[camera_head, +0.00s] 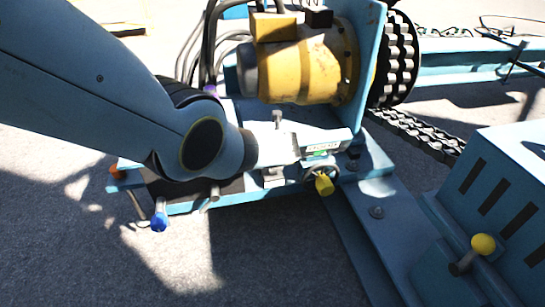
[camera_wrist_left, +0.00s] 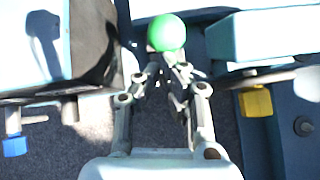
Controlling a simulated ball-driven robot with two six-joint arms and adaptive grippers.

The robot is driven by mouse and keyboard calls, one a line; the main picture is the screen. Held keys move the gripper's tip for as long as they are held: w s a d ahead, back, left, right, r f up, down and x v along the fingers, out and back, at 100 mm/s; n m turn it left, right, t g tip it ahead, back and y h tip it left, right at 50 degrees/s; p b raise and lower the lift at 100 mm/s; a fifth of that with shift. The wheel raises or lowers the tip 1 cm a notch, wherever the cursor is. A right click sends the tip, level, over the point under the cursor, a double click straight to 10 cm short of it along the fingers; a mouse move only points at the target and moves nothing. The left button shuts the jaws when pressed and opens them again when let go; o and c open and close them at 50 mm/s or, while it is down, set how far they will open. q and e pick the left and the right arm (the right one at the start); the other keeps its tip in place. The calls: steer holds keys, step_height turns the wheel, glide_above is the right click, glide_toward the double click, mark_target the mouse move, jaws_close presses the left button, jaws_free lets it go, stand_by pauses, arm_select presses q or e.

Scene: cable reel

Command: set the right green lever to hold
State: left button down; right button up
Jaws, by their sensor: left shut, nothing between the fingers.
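A round green knob (camera_wrist_left: 166,33) shows at the top of the left wrist view, just beyond the tips of my left gripper (camera_wrist_left: 168,64). The gripper's fingers are closed together with nothing between them. They point at the knob; I cannot tell whether they touch it. The lever's stem is hidden. In the head view my left arm reaches over the blue machine base (camera_head: 185,204), and its wrist hides most of the lever area. Only a small bit of green shows there under the pale end of the arm. My right gripper is not in view.
A yellow knob (camera_head: 324,185) sits just right of my wrist and a blue knob (camera_head: 158,221) at the front left. A yellow motor (camera_head: 307,70) stands behind. A blue slotted housing (camera_head: 500,190) with a yellow ball lever (camera_head: 483,243) is at right. Grey floor lies in front.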

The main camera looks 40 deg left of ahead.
arm_select(q)
steer(key=shift+w+a+r, duration=0.25)
steer(key=shift+a+r, duration=0.05)
steer(key=shift+r, duration=0.05)
stand_by(0.3)
steer(key=v, duration=1.2)
steer(key=shift+s+d+f, duration=0.25)
steer(key=shift+f, duration=0.05)
